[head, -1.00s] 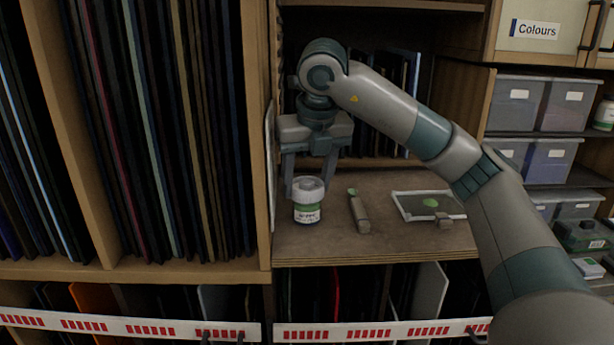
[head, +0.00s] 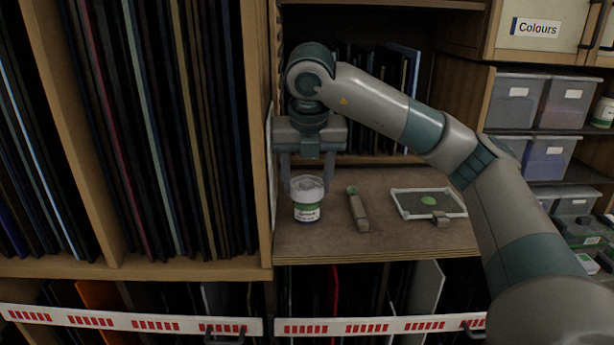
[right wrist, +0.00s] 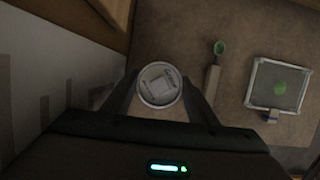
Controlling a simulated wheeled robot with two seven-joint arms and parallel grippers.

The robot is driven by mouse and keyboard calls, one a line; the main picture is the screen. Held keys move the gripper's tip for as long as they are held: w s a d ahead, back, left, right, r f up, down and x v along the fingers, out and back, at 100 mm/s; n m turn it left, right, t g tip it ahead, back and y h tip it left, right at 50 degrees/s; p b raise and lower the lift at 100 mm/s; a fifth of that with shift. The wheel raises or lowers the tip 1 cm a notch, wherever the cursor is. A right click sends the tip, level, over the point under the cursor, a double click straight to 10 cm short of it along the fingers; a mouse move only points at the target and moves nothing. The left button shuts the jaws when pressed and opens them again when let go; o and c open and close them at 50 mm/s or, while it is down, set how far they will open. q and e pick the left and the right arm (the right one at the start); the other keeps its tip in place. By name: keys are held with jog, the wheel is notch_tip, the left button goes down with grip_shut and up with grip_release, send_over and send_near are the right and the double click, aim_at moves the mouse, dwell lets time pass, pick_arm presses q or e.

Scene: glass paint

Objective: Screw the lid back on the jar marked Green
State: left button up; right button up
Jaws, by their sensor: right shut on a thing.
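The jar (head: 307,211) stands upright on the wooden shelf, white with a green band and a label too small to read surely. Its white lid (head: 308,185) sits at the jar's top; I cannot tell how tightly it is threaded. My right gripper (head: 307,186) comes from above and is shut on the lid, one finger on each side. The right wrist view shows the round lid (right wrist: 158,84) from above between the fingers, hiding the jar below. My left gripper is in neither view.
A tool with a green tip (head: 358,209) lies right of the jar. Further right is a framed panel (head: 400,208) with a green blob. An upright wooden divider (head: 257,130) stands close on the left. Grey bins (head: 515,101) are at the right.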

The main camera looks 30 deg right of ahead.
jog(key=shift+m, duration=0.3)
jog(key=o, duration=1.6)
jog(key=shift+f, duration=0.1)
jog(key=shift+c, duration=0.2)
jog(key=shift+o, duration=0.6)
jog(key=shift+o, duration=1)
jog(key=shift+d, duration=0.15)
jog(key=shift+r, duration=0.2)
jog(key=shift+r+p, duration=2.65)
jog(key=shift+r, duration=0.25)
